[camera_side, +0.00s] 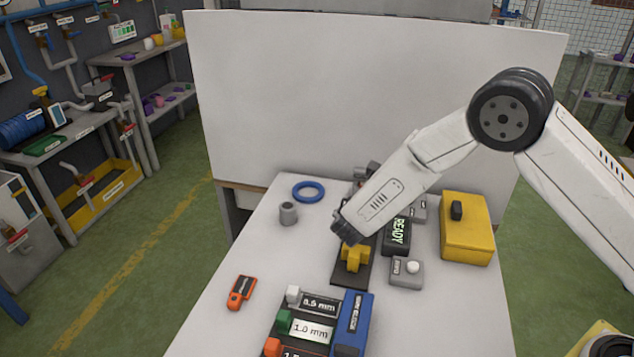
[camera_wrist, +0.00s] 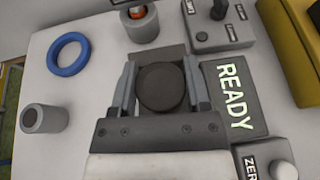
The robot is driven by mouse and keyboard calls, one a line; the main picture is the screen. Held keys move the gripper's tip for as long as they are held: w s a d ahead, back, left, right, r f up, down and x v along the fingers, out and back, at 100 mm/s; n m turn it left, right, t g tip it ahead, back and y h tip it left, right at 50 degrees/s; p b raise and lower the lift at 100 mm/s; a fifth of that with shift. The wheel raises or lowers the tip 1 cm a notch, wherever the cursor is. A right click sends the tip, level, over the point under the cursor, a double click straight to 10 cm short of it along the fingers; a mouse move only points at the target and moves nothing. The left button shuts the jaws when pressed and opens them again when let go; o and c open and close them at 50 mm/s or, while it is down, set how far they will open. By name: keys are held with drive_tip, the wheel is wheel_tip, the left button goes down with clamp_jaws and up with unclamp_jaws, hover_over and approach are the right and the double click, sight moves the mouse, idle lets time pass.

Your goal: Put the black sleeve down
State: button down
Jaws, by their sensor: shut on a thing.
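The black sleeve (camera_wrist: 163,87) shows in the wrist view as a dark round disc seen end-on. My gripper (camera_wrist: 162,72) is shut on it, with one finger at its left and one at its right. In the side view my gripper (camera_side: 345,231) points down and left, above the far part of a dark plate (camera_side: 349,278) that carries a yellow block (camera_side: 355,258). The sleeve cannot be made out clearly in the side view. Whether its underside touches anything is hidden.
A grey hollow cylinder (camera_side: 289,213) and a blue ring (camera_side: 309,191) lie left of my gripper. A READY display (camera_side: 397,236), a button box (camera_side: 406,273) and a yellow case (camera_side: 467,229) stand right. Labelled blocks (camera_side: 313,330) and an orange tool (camera_side: 241,292) are nearer the front.

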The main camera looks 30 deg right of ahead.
drive_tip(key=shift+w+f, duration=0.3)
drive_tip(key=shift+f, duration=1.5)
drive_tip(key=shift+f, duration=0.15)
drive_tip(key=shift+c, duration=0.3)
unclamp_jaws()
drive_tip(key=shift+r, duration=0.2)
drive_tip(key=v, duration=1.2)
drive_tip(key=shift+s+f, duration=0.1)
